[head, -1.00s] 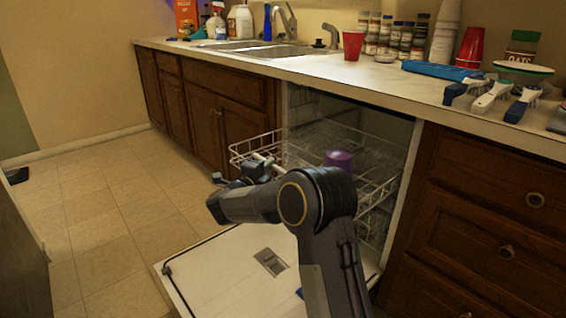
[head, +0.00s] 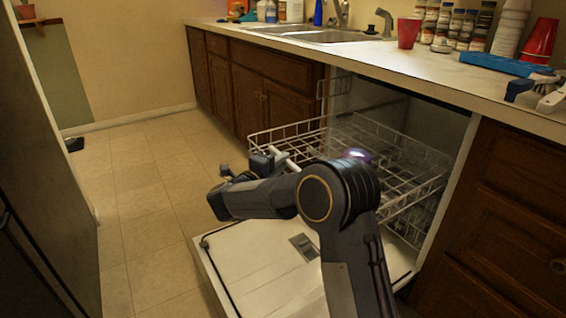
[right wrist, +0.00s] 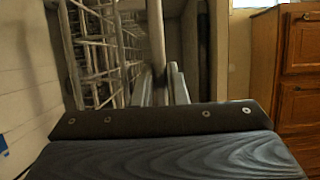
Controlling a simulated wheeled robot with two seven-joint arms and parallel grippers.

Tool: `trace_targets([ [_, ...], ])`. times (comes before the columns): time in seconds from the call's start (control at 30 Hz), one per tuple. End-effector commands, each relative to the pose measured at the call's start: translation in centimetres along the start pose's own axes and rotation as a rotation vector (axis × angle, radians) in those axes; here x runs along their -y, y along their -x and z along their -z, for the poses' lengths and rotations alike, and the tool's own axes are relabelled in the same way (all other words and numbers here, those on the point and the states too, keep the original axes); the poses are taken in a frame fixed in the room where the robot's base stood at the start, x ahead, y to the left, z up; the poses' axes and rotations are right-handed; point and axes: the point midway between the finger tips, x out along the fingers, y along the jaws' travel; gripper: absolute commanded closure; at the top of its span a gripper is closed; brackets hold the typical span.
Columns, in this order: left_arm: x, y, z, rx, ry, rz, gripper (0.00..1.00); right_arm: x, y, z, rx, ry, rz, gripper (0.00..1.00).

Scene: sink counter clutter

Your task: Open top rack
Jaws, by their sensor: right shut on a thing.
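The top rack (head: 296,130) is a white wire basket in the open dishwasher under the counter. It sticks partly out of the opening, above the lowered door (head: 262,268). My right gripper (head: 278,160) is at the rack's front in the head view, partly hidden by my own arm. In the right wrist view its fingers (right wrist: 160,85) are shut on a pale bar of the rack, with the wire grid (right wrist: 98,50) to the left. A purple cup (head: 357,155) stands in the rack, partly behind my arm. My left gripper is not in view.
Wooden cabinets (head: 238,95) flank the dishwasher. The counter (head: 440,70) above holds a red cup (head: 408,33), spice jars and brushes. A dark surface (head: 50,170) stands at the left.

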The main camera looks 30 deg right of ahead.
Motion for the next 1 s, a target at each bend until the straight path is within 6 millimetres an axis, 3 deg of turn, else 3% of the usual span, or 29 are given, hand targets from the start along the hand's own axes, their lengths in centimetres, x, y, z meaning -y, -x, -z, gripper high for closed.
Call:
trace_targets([
  [0.07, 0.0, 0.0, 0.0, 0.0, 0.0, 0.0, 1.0, -0.3, 0.5, -0.3, 0.008, 0.001, -0.007, 1.0],
  [0.1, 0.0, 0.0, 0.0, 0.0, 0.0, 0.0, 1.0, -0.3, 0.5, -0.3, 0.009, 0.001, -0.007, 0.85],
  [0.27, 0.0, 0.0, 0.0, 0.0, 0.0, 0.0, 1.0, -0.2, 0.4, -0.2, 0.007, 0.001, -0.006, 0.65],
  [0.63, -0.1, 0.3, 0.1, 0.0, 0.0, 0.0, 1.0, 0.0, 1.1, -0.2, 0.006, 0.0, -0.004, 0.65],
  [1.0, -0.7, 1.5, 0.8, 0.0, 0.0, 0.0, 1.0, 0.0, 7.0, -0.2, 0.01, 0.002, -0.004, 0.65],
])
